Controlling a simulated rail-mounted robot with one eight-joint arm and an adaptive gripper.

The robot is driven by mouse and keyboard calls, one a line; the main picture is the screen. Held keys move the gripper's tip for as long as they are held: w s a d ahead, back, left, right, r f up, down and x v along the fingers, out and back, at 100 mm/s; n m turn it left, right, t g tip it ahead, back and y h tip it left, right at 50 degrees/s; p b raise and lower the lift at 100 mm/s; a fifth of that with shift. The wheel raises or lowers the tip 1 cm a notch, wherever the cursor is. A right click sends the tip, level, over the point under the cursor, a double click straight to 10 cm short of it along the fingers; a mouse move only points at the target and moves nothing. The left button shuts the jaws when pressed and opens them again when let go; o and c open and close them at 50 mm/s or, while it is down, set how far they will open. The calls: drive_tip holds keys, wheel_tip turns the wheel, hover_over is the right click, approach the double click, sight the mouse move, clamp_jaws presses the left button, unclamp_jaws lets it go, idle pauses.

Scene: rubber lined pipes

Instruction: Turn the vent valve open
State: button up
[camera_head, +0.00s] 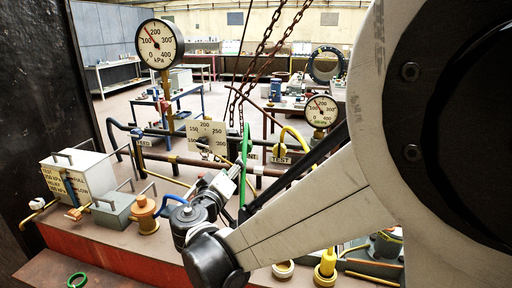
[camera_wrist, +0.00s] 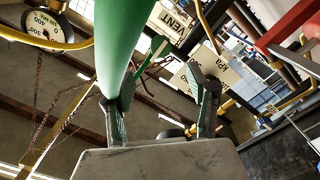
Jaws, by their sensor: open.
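A white VENT plate (camera_wrist: 173,18) shows at the top of the wrist view. A green bar (camera_wrist: 125,45), which looks like the vent valve's handle, runs down close to the camera and overlaps my left finger. In the head view the green bar (camera_head: 245,146) stands upright among the pipes, just beyond my gripper (camera_head: 240,170). In the wrist view my gripper (camera_wrist: 162,78) is open, its two dark fingers apart. I cannot tell whether the left finger touches the bar. The vent valve's body is hidden or not clear.
A gauge (camera_head: 160,44) stands at left and a smaller gauge (camera_head: 321,111) at right. A TEST plate (camera_head: 281,160) with a yellow handle sits right of the green bar. A FEED plate (camera_head: 143,142) is at left. Chains (camera_head: 262,60) hang behind. Pipes crowd the bench.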

sight(245, 149)
drive_tip(key=p+x, duration=0.1)
drive_tip(key=x, duration=1.2)
drive_tip(key=shift+w, duration=0.3)
drive_tip(key=c, duration=1.2)
